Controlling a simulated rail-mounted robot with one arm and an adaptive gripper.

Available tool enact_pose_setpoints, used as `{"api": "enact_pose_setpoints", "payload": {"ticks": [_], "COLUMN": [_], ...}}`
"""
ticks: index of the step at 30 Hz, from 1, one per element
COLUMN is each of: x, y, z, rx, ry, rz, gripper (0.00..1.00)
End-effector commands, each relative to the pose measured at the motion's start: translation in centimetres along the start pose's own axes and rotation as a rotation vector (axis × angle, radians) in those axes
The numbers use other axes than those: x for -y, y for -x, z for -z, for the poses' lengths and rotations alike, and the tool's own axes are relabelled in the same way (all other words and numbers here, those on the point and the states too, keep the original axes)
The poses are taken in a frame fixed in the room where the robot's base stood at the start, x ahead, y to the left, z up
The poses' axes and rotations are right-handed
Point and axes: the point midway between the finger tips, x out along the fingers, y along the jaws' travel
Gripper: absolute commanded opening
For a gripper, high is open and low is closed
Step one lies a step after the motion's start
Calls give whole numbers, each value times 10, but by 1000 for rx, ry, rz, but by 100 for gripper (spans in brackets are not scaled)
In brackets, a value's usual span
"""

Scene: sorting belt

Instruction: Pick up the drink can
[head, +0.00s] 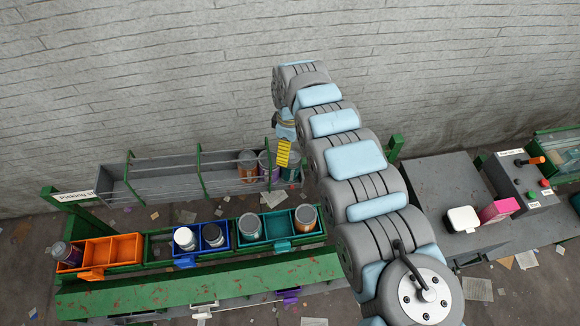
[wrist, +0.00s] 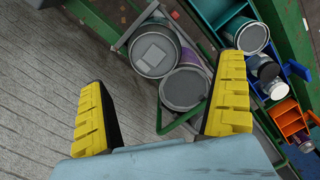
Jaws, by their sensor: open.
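Several cans stand in the caged grey chute: a brown-orange one (head: 247,166), a purple-grey one (head: 266,166) and a teal one (head: 291,173) partly behind my gripper (head: 284,153). I cannot tell which is the drink can. In the wrist view two grey lids show, one with a paler square mark (wrist: 153,52) and a plain one (wrist: 184,90). My gripper (wrist: 163,106) is open, its yellow fingers wide apart above the chute. The plain lid appears between the fingers, nearer the right one. No can is held.
The chute (head: 118,192) has wire rails and green posts. In front are orange (head: 118,248), blue (head: 200,256) and teal (head: 278,226) bins, several with cans. A bench (head: 440,180) at right holds a white item (head: 462,219) and a pink box (head: 497,210). A wall stands behind.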

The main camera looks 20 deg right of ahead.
Motion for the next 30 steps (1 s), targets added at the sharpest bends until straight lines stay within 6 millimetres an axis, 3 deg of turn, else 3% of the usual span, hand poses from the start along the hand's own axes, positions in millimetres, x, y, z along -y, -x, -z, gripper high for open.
{"api": "enact_pose_setpoints", "payload": {"ticks": [3,13,24,30], "x": [1,-1,-5,-5], "y": [-13,-28,-64,-72], "z": [1,1,-1,-2], "rx": [-2,-1,-2,-1], "ry": [1,2,1,0], "rz": [3,2,0,0], "gripper": [100,100,100,100]}}
